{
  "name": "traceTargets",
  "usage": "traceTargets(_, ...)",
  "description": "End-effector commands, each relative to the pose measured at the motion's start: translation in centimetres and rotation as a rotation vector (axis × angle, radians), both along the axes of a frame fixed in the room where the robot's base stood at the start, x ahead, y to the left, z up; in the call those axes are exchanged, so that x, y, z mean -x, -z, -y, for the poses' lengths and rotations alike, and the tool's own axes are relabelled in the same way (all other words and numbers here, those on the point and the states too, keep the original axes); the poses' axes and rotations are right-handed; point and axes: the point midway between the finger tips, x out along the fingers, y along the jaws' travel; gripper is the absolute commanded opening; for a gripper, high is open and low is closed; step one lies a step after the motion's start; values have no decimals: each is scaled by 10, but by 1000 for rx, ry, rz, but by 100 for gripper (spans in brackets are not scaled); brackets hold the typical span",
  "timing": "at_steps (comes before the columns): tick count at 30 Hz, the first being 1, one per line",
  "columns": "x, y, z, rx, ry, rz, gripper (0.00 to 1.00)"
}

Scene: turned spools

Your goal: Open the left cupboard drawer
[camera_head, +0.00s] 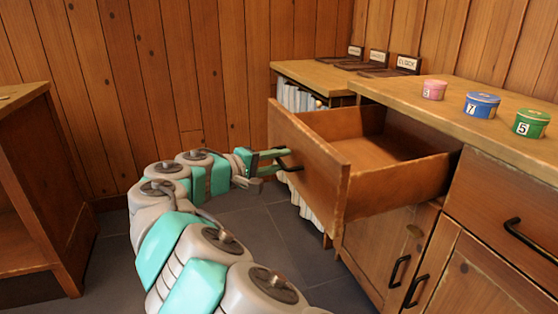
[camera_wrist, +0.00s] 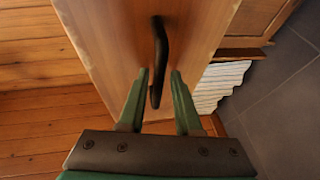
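The left cupboard drawer (camera_head: 318,172) is pulled well out of the cupboard, and its inside looks empty. Its dark handle (camera_head: 289,166) is on the drawer front, facing my gripper (camera_head: 280,160). In the wrist view, the handle (camera_wrist: 158,62) runs between the two green fingers of my gripper (camera_wrist: 159,73). The fingers are apart, with a gap on each side of the handle, so my gripper is open around its lower part. The drawer front (camera_wrist: 195,40) fills the middle of the wrist view.
The countertop (camera_head: 462,98) carries a pink tin (camera_head: 434,90), a blue tin (camera_head: 482,105) and a green tin (camera_head: 531,123). Closed cupboard doors (camera_head: 378,245) are below the drawer. A wooden cabinet (camera_head: 45,190) stands at the left. Grey floor (camera_head: 262,222) is clear between.

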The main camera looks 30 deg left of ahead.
Motion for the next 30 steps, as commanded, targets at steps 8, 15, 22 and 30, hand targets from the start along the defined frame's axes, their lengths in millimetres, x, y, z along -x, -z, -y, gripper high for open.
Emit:
traceTargets(8,0,-1,0,0,0,2,45)
traceTargets(15,8,-4,-3,-1,0,4,45)
traceTargets(22,39,-10,-14,-2,-6,4,45)
traceTargets(30,71,-16,-24,-1,-3,2,45)
